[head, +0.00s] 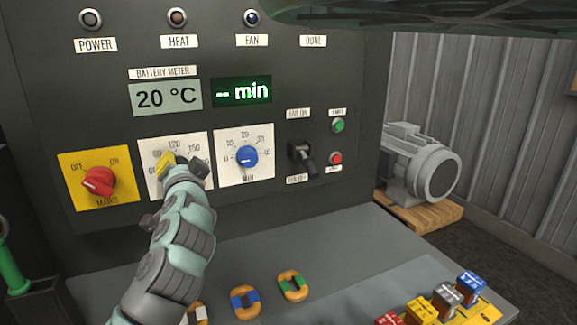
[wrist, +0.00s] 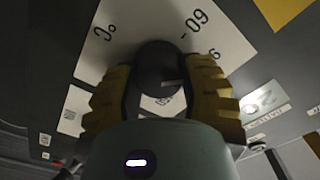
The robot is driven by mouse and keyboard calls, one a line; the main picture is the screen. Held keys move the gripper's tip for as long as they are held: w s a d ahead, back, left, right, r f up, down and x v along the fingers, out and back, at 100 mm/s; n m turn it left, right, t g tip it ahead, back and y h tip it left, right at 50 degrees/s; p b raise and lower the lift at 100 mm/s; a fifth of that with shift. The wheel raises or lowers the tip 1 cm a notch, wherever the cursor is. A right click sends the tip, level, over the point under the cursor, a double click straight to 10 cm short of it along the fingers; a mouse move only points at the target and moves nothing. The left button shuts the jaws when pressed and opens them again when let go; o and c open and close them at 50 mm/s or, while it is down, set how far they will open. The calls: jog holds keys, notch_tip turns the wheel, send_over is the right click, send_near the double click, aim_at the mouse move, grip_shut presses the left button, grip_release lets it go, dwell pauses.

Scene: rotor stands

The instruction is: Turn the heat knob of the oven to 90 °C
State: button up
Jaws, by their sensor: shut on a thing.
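The oven's heat knob (wrist: 157,66) is dark and round, on a white dial plate (head: 147,149) marked with numbers including 120 and 150. My gripper (head: 181,163) is at this dial and covers the knob in the head view. In the wrist view, the gripper's two yellow ribbed fingers (wrist: 157,88) are shut on the knob, one on each side. The knob's pointer cannot be read clearly. The temperature display (head: 167,97) reads 20 °C.
Left of the dial is a red mains knob (head: 98,181) on a yellow plate. To the right are a blue minute knob (head: 246,157) and a black fan switch (head: 302,160). Coloured rings (head: 245,301) lie on the bench below. A grey motor (head: 421,165) stands at right.

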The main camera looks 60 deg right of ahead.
jog(key=shift+f, duration=0.1)
dwell(0.3)
jog(key=o, duration=1.2)
jog(key=shift+s, duration=0.1)
jog(key=v, duration=0.7)
jog(key=shift+s+a, duration=0.1)
